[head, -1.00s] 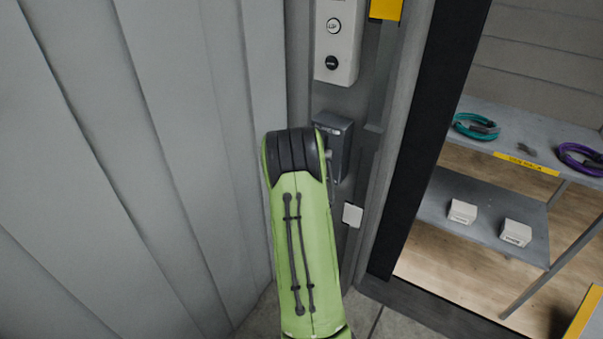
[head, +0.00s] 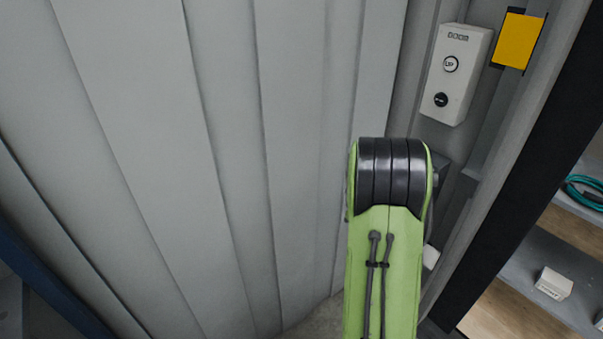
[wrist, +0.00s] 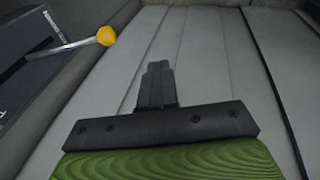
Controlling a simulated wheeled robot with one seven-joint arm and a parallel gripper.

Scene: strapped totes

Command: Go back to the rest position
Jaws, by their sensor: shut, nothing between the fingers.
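My gripper (wrist: 157,84) shows in the wrist view as dark fingers pressed together, with nothing between them. It points toward the grey ribbed wall panels and touches nothing that I can see. In the head view my green arm with a black joint stands at centre right, and the gripper itself is hidden behind it.
A pale control box (head: 458,73) with two buttons is on the door frame, beside a yellow plate (head: 518,40). A dark box (wrist: 45,75) with a yellow-tipped lever (wrist: 105,36) is at left in the wrist view. Through the doorway, a shelf (head: 545,265) holds a white box (head: 553,284).

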